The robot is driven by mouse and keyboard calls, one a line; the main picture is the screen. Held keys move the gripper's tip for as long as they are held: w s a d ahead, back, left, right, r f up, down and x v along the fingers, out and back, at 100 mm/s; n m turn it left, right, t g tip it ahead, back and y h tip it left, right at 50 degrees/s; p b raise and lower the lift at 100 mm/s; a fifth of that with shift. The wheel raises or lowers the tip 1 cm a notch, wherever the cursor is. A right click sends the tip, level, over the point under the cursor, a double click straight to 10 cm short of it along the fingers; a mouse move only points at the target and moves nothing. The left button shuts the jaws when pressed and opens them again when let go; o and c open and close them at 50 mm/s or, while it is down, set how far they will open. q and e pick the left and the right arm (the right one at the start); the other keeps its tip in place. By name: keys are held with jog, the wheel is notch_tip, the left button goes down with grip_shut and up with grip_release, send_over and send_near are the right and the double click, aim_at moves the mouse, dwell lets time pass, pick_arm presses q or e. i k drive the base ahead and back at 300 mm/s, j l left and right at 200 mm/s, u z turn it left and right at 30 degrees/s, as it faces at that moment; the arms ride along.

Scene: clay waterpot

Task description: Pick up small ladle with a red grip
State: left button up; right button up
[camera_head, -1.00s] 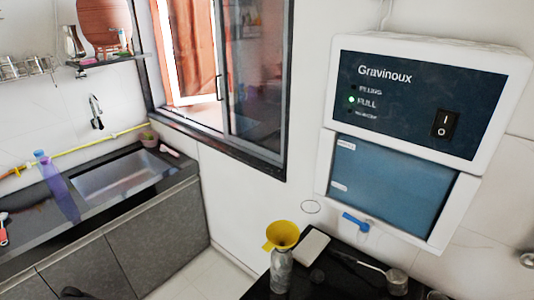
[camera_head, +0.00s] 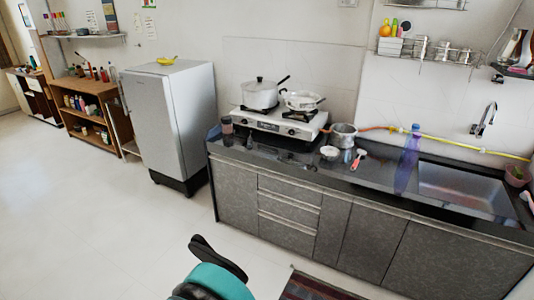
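A small utensil with a red grip (camera_head: 357,160) lies on the dark counter, right of a metal pot (camera_head: 343,134) and left of a purple bottle (camera_head: 410,147). It has a pale end, but it is too small to tell clearly whether it is a ladle.
The counter (camera_head: 380,178) carries a stove (camera_head: 277,122) with pans and a sink (camera_head: 462,190). A fridge (camera_head: 165,125) and a wooden shelf (camera_head: 90,90) stand left. Floor at left is clear.

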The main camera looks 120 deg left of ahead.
aim_at(362, 152)
jog(key=u, duration=3.2)
jog(key=i+j, duration=0.25)
jog(key=i, duration=0.35)
jog(key=i+j+u, duration=0.1)
jog(key=i+j, duration=0.15)
jog(key=i, duration=0.4)
jog(key=i+j, duration=0.2)
jog(key=i, duration=0.4)
jog(key=i+j+u, duration=0.1)
jog(key=i+j, duration=0.15)
jog(key=i, duration=0.4)
jog(key=i+j, duration=0.15)
jog(key=i, duration=0.45)
